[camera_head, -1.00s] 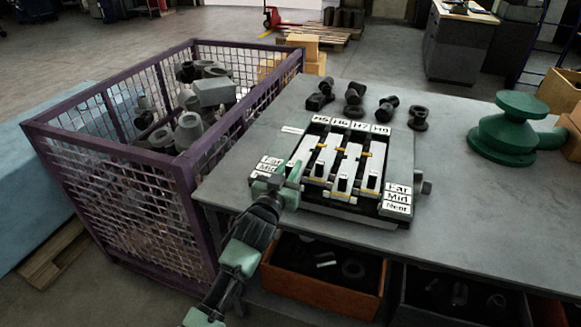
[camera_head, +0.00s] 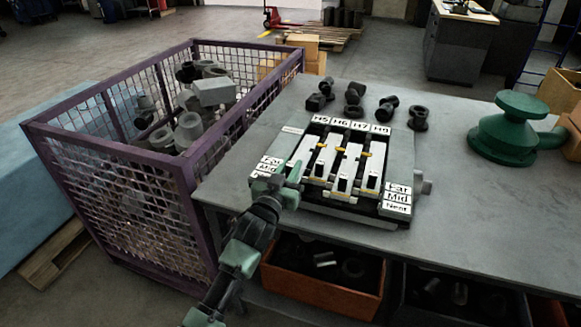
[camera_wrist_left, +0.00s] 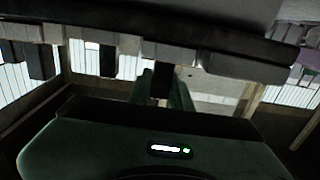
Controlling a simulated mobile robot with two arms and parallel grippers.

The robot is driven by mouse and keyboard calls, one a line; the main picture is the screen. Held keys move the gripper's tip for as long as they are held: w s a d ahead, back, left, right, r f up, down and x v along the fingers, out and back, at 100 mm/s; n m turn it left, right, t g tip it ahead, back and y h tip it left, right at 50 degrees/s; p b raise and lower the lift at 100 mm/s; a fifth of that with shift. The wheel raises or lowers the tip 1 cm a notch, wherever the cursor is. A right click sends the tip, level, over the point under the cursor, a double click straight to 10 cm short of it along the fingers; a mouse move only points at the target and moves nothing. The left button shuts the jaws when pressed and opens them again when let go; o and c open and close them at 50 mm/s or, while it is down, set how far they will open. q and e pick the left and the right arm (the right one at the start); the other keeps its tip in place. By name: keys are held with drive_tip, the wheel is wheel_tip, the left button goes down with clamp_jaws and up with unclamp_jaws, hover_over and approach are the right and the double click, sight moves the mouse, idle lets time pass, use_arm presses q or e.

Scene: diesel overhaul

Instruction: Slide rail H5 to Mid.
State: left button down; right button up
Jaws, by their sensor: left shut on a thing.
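The rail unit (camera_head: 397,160) lies on the grey table with several white sliding rails side by side. Labels along its far edge begin with H5 (camera_head: 320,119). Far, Mid and Near plates (camera_head: 397,197) stand at its right, with matching plates at its left partly covered by my gripper. Rail H5 (camera_head: 303,150) is the leftmost; its near end is hidden by my left gripper (camera_head: 290,176). The gripper is shut there, and in the left wrist view its green fingers close on a dark handle (camera_wrist_left: 163,82). The other rails' black-and-white handles show to the right. My right gripper is out of view.
A purple mesh crate (camera_head: 115,150) with grey parts stands close to the left of the table. Black fittings (camera_head: 355,98) lie behind the unit. A green flanged part (camera_head: 505,130) stands at the right. An orange bin (camera_head: 318,290) sits below the table edge.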

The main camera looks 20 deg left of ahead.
sight(295, 159)
use_arm(q)
drive_tip(key=shift+w, duration=0.15)
drive_tip(key=w+b, duration=0.1)
drive_tip(key=w, duration=0.2)
drive_tip(key=shift+w+f, duration=0.1)
drive_tip(key=shift+w, duration=0.15)
drive_tip(key=shift+s, duration=0.15)
drive_tip(key=c, duration=1.3)
unclamp_jaws()
drive_tip(key=s+b, duration=0.1)
drive_tip(key=s, duration=0.5)
drive_tip(key=shift+s, duration=0.9)
drive_tip(key=shift+a, duration=0.1)
